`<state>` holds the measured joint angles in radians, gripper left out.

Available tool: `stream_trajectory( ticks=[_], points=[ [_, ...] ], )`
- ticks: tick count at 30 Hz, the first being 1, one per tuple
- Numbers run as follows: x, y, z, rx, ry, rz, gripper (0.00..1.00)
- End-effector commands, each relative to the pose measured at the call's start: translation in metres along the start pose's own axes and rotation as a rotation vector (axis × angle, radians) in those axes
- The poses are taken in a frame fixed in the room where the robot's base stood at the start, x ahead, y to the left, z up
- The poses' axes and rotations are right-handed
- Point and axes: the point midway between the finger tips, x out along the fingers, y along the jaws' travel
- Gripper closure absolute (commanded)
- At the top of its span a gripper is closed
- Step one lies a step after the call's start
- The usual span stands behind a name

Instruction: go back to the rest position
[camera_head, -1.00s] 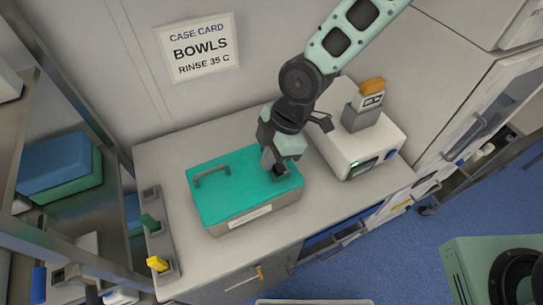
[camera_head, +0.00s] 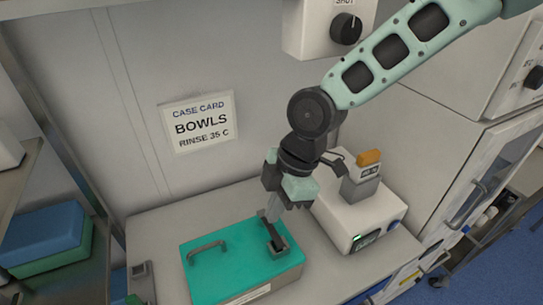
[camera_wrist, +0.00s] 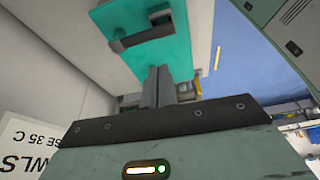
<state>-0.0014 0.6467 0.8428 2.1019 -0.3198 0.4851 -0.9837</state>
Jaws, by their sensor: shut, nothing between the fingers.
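My gripper (camera_head: 271,214) is shut and empty. Its fingers point down over the right part of a box with a teal lid (camera_head: 235,262) on the counter. A dark fitting (camera_head: 274,238) stands on the lid right by the fingertips; I cannot tell whether they touch it. A grey handle (camera_head: 207,249) is on the lid's left part. In the wrist view the closed fingers (camera_wrist: 158,75) show in front of the teal lid (camera_wrist: 172,55) and a dark lid handle (camera_wrist: 147,30).
A white device (camera_head: 350,215) with an orange-topped part stands right of the box. A wall card (camera_head: 200,122) reads BOWLS, RINSE 35 C. A wall unit with a dark knob (camera_head: 346,28) hangs above. A shelf with blue and green boxes (camera_head: 45,240) is at left.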

Motion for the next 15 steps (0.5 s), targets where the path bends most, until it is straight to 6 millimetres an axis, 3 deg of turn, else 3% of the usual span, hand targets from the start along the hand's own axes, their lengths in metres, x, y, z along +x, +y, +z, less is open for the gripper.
stream_trajectory(
  ticks=[7,15],
  points=[
    [0.002,-0.011,0.005,0.054,-0.034,-0.004,1.00],
    [-0.006,-0.075,0.036,0.474,-0.209,0.037,1.00]
  ],
)
